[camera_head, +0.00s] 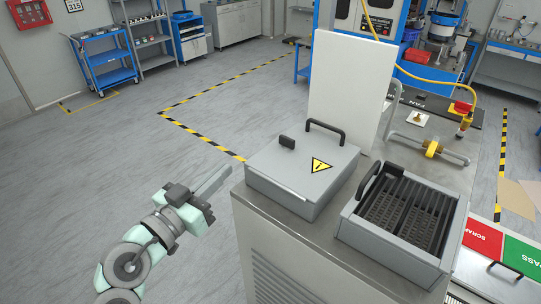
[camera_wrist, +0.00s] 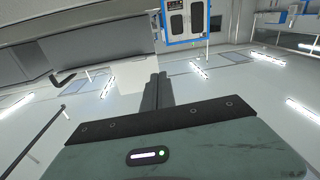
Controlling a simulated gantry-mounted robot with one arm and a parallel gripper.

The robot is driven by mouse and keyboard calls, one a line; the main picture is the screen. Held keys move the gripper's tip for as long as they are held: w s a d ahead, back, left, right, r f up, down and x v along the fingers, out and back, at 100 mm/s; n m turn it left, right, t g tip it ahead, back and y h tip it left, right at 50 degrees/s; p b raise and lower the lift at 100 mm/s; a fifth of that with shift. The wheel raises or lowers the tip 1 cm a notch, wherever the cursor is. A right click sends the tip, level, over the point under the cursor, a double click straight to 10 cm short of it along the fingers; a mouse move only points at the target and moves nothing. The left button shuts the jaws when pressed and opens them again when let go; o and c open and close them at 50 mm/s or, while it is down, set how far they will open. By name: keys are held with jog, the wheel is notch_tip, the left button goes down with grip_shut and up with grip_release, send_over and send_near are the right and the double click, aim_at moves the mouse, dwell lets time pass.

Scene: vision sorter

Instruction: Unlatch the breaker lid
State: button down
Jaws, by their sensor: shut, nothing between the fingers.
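A grey box with a shut lid (camera_head: 290,172) stands on the left of the metal cabinet top. The lid has a yellow warning triangle (camera_head: 321,166), a black arched handle (camera_head: 325,130) at its back edge and a small black latch (camera_head: 287,142) near its back left corner. My gripper (camera_head: 222,175) is in the air left of the box, apart from it, over the floor. Its fingers are together and empty; they also show in the wrist view (camera_wrist: 159,80). The wrist view does not show the latch clearly.
An open grey box (camera_head: 440,265) with black ribbed insides stands right of the lidded box. A white upright panel (camera_head: 348,85) stands behind. A yellow valve or fitting (camera_head: 432,148) is at the back right. The floor on the left is clear.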

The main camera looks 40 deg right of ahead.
aim_at(282, 141)
jog(key=d+p, duration=0.1)
jog(key=d, duration=0.3)
jog(key=d+m+g+p, duration=0.1)
jog(key=d, duration=0.4)
jog(key=d+m+g+p, duration=0.1)
jog(key=d, duration=0.4)
jog(key=shift+s+d+p, duration=0.25)
jog(key=shift+s+p, duration=0.05)
jog(key=shift+b, duration=0.4)
